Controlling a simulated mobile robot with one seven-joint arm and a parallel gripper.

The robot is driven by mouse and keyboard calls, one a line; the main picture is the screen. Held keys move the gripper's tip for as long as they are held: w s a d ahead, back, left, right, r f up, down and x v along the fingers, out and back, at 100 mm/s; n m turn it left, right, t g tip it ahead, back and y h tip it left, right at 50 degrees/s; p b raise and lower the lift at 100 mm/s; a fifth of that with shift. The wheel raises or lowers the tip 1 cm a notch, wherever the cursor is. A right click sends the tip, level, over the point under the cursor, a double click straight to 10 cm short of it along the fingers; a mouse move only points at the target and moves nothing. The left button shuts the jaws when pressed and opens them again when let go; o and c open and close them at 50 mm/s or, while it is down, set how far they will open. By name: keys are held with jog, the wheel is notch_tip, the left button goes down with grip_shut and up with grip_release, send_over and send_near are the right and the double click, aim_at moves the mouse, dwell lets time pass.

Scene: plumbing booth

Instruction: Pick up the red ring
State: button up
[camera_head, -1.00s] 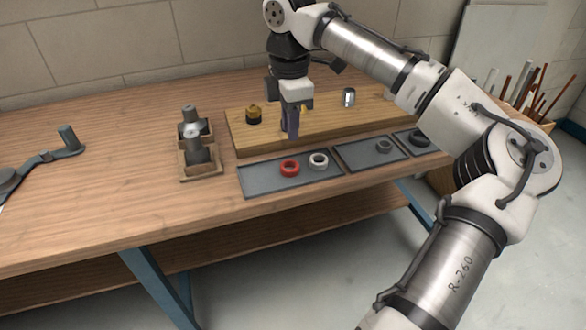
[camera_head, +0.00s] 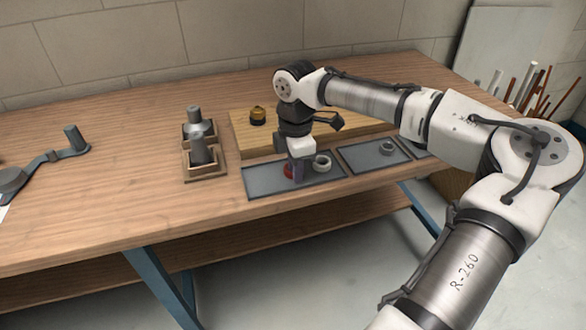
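The red ring (camera_head: 288,171) lies on the left grey tray (camera_head: 262,184) at the front of the bench. My gripper (camera_head: 297,176) is low over that tray, pointing down, and its fingers cover much of the ring. I cannot tell whether the fingers are around the ring, touching it or in front of it. The gap between the fingers is not visible.
A second grey tray (camera_head: 360,160) with a grey ring (camera_head: 387,148) lies to the right. A wooden board (camera_head: 245,138) with a brass fitting (camera_head: 258,115) is behind. Metal parts in wooden holders (camera_head: 204,171) stand left.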

jog(key=shift+c, duration=0.5)
grip_shut()
jog(key=shift+r, duration=0.1)
